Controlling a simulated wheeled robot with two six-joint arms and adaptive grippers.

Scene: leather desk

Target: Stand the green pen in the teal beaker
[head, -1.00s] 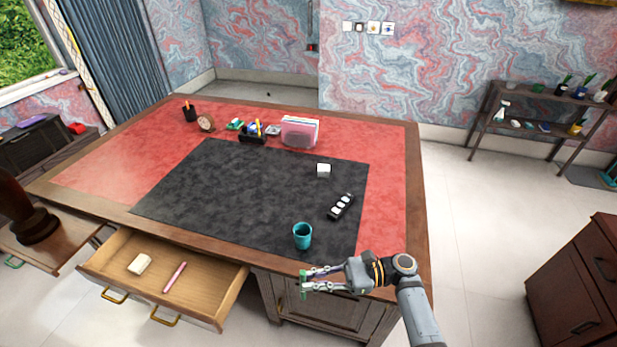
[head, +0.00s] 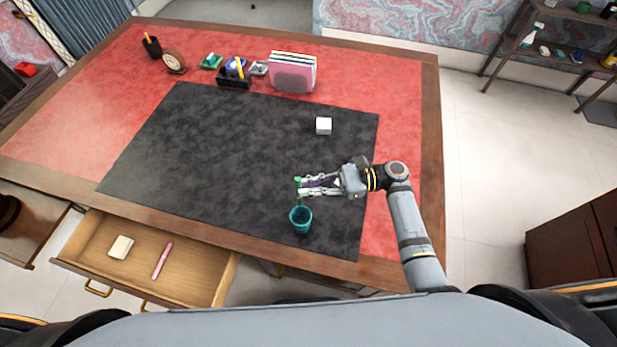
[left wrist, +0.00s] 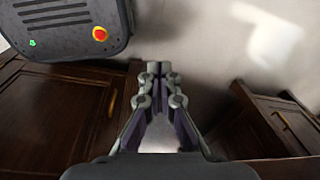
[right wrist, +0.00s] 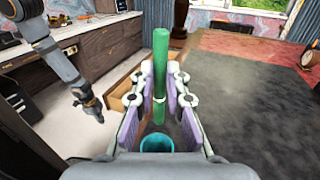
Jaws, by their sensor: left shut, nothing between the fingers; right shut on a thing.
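The teal beaker (head: 301,222) stands upright on the dark desk mat near its front edge; it also shows in the right wrist view (right wrist: 157,146), low between the fingers. My right gripper (head: 300,187) is shut on the green pen (right wrist: 160,65) and holds it upright. In the head view the pen is just behind and above the beaker's rim; I cannot tell whether its lower end is over the opening. My left gripper (left wrist: 156,72) is shut and empty over the floor beside dark cabinets, outside the head view.
A white block (head: 324,126) lies on the mat (head: 220,150). A pen holder (head: 152,46), clock (head: 174,62), black organizer (head: 234,80) and file rack (head: 292,72) stand at the back. The open drawer (head: 200,270) holds a pink pen (head: 162,260) and a pale block (head: 121,247).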

